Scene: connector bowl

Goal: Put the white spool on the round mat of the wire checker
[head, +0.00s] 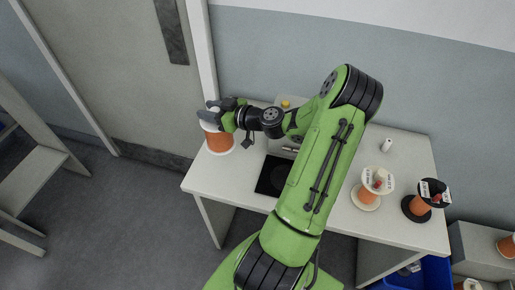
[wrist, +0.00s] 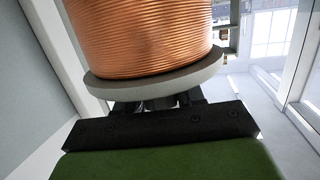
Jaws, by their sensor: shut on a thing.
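A spool with orange copper wire and white flanges (head: 219,143) is upright at the table's left end in the head view. My gripper (head: 214,109) is shut on its upper end. In the wrist view the copper winding and a pale flange of this white spool (wrist: 150,84) fill the upper middle, close to my gripper; the fingertips are hidden there. I cannot tell whether the spool's base touches the table. A second spool with white flanges (head: 366,196) stands on the right half of the table. I cannot make out the wire checker's round mat.
A spool with black flanges (head: 416,207) stands at the table's (head: 395,222) right end. A small white cylinder (head: 387,145) stands behind. A dark square panel (head: 273,176) lies left of my arm, with a yellow knob (head: 285,104) at the back. A blue bin (head: 430,274) is below right.

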